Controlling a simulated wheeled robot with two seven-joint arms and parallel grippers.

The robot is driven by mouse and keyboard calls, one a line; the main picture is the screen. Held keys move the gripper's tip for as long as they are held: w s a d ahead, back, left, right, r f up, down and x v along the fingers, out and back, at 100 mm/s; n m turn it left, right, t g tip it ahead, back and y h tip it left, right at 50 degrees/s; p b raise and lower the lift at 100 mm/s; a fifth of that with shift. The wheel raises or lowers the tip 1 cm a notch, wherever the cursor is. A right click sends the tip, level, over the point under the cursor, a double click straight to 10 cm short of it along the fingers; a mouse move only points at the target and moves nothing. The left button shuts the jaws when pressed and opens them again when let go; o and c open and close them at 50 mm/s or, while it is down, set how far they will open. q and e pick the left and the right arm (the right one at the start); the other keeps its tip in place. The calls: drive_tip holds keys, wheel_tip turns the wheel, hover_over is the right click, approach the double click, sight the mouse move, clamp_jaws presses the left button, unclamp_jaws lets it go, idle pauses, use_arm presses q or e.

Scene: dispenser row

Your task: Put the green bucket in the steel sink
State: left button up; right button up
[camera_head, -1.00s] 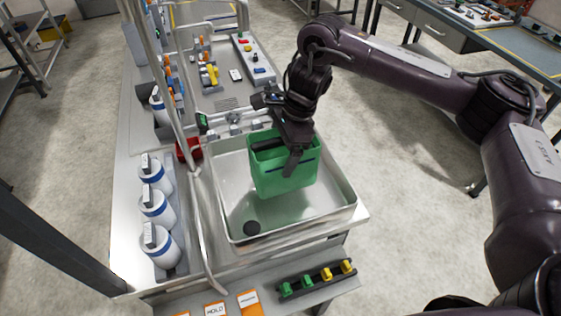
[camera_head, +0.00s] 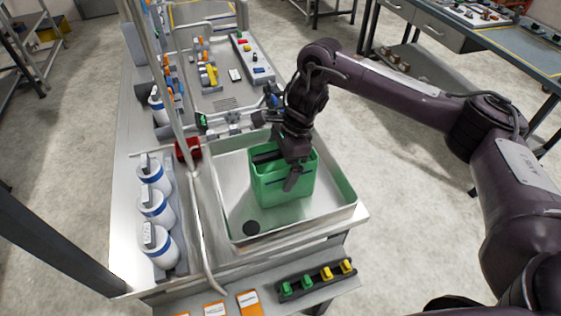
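The green bucket (camera_head: 270,188) is upright, low inside the steel sink (camera_head: 328,212), toward the sink's back and middle. Its base looks at or very near the sink floor; I cannot tell for sure if it touches. My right gripper (camera_head: 282,168) reaches in from above and is shut on the bucket's rim, one finger outside the front wall and the other over the opening. The gripper hides part of the rim and the inside. My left gripper is not in view.
A dark round drain (camera_head: 251,228) lies at the sink's front left. Green and yellow valves (camera_head: 318,278) sit in front.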

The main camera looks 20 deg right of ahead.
drive_tip(key=v, duration=1.2)
drive_tip(key=shift+s+r, duration=0.1)
drive_tip(key=shift+r, duration=0.05)
idle(0.3)
